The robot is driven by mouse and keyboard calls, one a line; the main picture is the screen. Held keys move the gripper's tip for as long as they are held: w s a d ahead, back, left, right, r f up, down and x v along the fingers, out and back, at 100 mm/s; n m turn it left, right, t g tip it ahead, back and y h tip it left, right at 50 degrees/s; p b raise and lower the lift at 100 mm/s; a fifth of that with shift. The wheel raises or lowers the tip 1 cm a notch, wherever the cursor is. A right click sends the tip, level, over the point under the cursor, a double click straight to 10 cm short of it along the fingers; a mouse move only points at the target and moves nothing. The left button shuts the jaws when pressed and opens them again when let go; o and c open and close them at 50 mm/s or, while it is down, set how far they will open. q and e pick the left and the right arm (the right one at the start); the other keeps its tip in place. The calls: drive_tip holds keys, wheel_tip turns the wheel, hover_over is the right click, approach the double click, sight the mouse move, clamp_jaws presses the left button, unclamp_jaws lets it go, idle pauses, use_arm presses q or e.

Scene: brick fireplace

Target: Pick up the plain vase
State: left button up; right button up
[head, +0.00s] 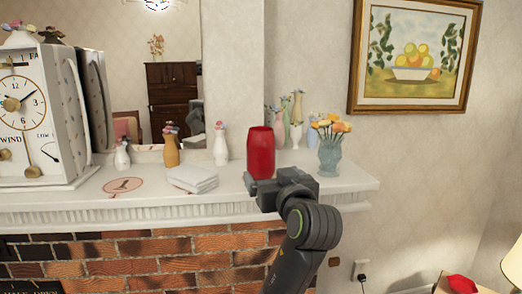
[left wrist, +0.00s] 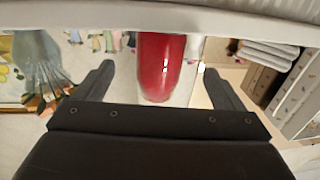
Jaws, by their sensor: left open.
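A plain red vase (head: 260,152) stands upright on the white mantel shelf (head: 350,181), near its front edge. My left gripper (head: 272,188) is in front of the vase's lower part in the head view and hides its base. In the left wrist view, which looks upside down, the red vase (left wrist: 160,65) shows between the two spread fingers of my left gripper (left wrist: 158,72). Gaps show on both sides of the vase there, so the fingers are apart from it. My right gripper is in neither view.
A blue glass vase with orange flowers (head: 330,150) stands right of the red vase. Small flower vases, including a white one (head: 220,147) and an orange one (head: 171,150), stand to the left.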

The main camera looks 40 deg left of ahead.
sight(265, 167)
use_arm(q)
drive_tip(key=p+x, duration=0.2)
drive_tip(key=x, duration=0.4)
drive_tip(key=shift+a, duration=0.1)
drive_tip(key=shift+w+a+r+p, duration=0.25)
drive_tip(key=shift+w+a+p, duration=0.05)
drive_tip(key=shift+a+p, duration=0.15)
drive_tip(key=p+x, duration=0.2)
drive_tip(key=x, duration=0.1)
drive_tip(key=shift+a+r, duration=0.15)
drive_tip(key=shift+w+a, duration=0.25)
drive_tip(key=shift+a, duration=0.2)
drive_tip(key=shift+d, duration=0.1)
drive_tip(key=shift+c, duration=1)
drive_tip(key=c, duration=1.1)
